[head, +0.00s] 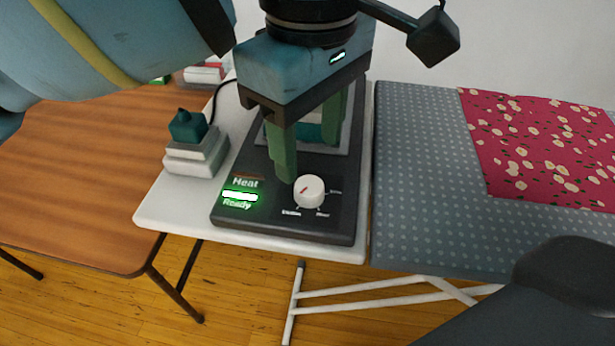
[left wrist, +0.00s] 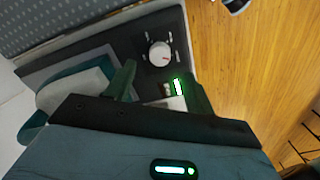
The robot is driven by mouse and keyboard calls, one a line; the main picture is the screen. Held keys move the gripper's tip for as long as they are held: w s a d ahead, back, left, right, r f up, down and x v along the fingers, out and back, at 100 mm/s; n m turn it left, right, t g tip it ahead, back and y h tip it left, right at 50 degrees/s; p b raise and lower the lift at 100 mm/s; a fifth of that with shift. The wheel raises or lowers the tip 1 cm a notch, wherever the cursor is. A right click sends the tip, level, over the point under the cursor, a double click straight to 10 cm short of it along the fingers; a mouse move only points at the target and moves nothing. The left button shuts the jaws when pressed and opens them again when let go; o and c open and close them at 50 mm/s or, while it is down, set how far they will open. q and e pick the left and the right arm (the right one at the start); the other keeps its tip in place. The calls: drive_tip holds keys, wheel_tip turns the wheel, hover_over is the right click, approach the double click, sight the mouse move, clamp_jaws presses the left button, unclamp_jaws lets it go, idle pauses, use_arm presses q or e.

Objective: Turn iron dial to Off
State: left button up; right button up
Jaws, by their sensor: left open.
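The iron dial (head: 309,191) is a round white knob with a red mark on the black control base (head: 270,215). Its small surrounding labels are too small to read surely. A green light (head: 240,196) glows beside the words Heat and Ready. My left gripper (head: 309,160) is open above the base, its green fingers just behind the dial and apart from it. The left wrist view shows the dial (left wrist: 159,54) ahead of the open fingers (left wrist: 156,76), with nothing between them. The iron (left wrist: 78,92) on the base is partly hidden by my gripper.
The base stands on a white stand end (head: 350,250) beside a grey dotted ironing board (head: 420,190) carrying red floral cloth (head: 540,150). A white block with a teal top (head: 188,140) stands left of the base. A wooden table (head: 90,190) is at left.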

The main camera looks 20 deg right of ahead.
sight(309, 185)
use_arm(q)
wheel_tip(309, 185, down, 5)
drive_tip(key=b, duration=0.3)
drive_tip(key=shift+r, duration=0.2)
drive_tip(key=shift+f+b, duration=0.65)
drive_tip(key=shift+b, duration=0.15)
drive_tip(key=c, duration=1)
